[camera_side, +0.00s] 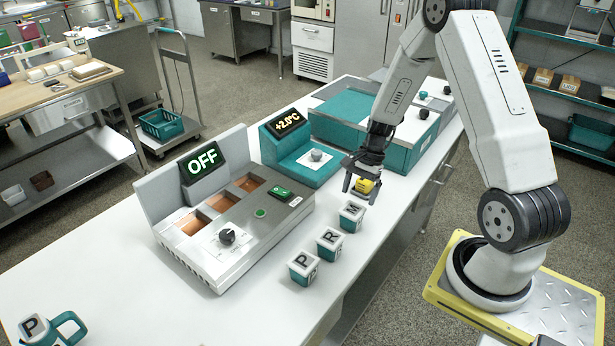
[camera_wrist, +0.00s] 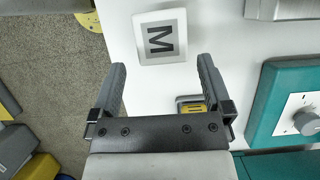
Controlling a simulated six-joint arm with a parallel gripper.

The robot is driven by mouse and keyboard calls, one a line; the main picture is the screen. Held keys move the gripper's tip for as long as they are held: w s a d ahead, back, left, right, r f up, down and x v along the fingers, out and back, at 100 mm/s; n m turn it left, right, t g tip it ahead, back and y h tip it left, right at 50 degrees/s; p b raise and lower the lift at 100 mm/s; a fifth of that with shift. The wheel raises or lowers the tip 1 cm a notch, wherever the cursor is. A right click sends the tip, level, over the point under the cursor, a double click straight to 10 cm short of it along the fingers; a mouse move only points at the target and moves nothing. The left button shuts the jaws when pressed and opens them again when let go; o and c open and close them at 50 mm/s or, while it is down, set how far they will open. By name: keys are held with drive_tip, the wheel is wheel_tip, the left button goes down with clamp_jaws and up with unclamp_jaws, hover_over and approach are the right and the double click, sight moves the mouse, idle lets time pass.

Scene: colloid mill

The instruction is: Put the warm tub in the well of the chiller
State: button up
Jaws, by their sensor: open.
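Three small teal tubs with white lettered tops stand in a row on the white bench: P (camera_side: 303,265), R (camera_side: 330,242) and M (camera_side: 352,215). Nothing visible tells which one is warm. My gripper (camera_side: 361,191) is open and empty, above the bench near tub M. In the wrist view, tub M (camera_wrist: 160,37) lies just beyond the fingertips (camera_wrist: 162,65), apart from them. A teal unit (camera_side: 285,152) with a +2.0°C display and a knob appears to be the chiller. It also shows in the wrist view (camera_wrist: 262,105). I cannot make out its well clearly.
A steel unit (camera_side: 225,262) reading OFF, with three copper-floored wells, stands left of the chiller. A larger teal box (camera_side: 350,108) stands behind. A small yellow item (camera_wrist: 190,104) shows near the right finger.

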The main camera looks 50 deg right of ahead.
sight(353, 209)
drive_tip(key=shift+a+f, duration=0.2)
drive_tip(key=shift+f, duration=0.25)
drive_tip(key=shift+x, duration=2.55)
drive_tip(key=c, duration=1.3)
drive_tip(key=shift+r, duration=0.1)
